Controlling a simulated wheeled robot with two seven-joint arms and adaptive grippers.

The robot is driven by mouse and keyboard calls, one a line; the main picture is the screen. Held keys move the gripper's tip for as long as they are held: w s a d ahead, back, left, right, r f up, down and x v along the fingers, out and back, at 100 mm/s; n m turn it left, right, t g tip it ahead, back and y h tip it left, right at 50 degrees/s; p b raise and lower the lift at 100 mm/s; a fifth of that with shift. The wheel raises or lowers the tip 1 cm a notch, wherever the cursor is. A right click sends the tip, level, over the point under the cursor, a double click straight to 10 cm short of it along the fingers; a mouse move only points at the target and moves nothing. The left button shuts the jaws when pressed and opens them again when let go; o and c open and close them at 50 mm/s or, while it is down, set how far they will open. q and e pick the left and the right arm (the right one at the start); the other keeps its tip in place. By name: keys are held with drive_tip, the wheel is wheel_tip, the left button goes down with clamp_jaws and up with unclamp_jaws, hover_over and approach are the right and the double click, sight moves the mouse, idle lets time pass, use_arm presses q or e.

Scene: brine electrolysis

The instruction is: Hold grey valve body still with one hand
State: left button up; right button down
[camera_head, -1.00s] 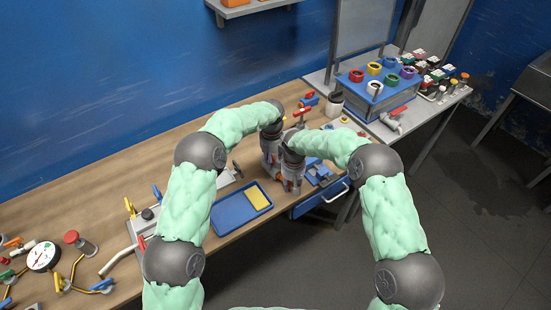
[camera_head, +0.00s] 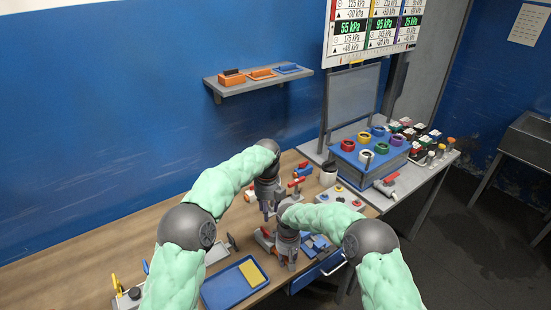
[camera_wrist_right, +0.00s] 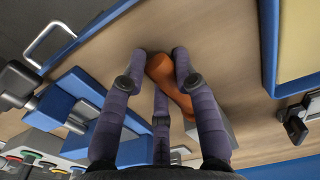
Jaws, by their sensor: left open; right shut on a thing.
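In the right wrist view, an orange-red handle (camera_wrist_right: 170,85) lies between the fingers of my right gripper (camera_wrist_right: 163,75), which is shut on it. A grey block-like body (camera_wrist_right: 222,128) shows beside the handle, partly hidden by a finger. In the head view, my right gripper (camera_head: 287,265) points down at the bench's front edge. A red and grey part (camera_head: 264,238) shows just left of it, largely covered. My left gripper (camera_head: 267,208) is open, pointing down behind and left of the right one, apart from that part.
A blue tray (camera_head: 222,290) with a yellow pad lies at the front. A grey valve with a red handle (camera_head: 386,185) sits on the side table at right. The bench's back left is clear.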

drive_tip(key=shift+r, duration=0.1)
drive_tip(key=c, duration=0.9)
unclamp_jaws()
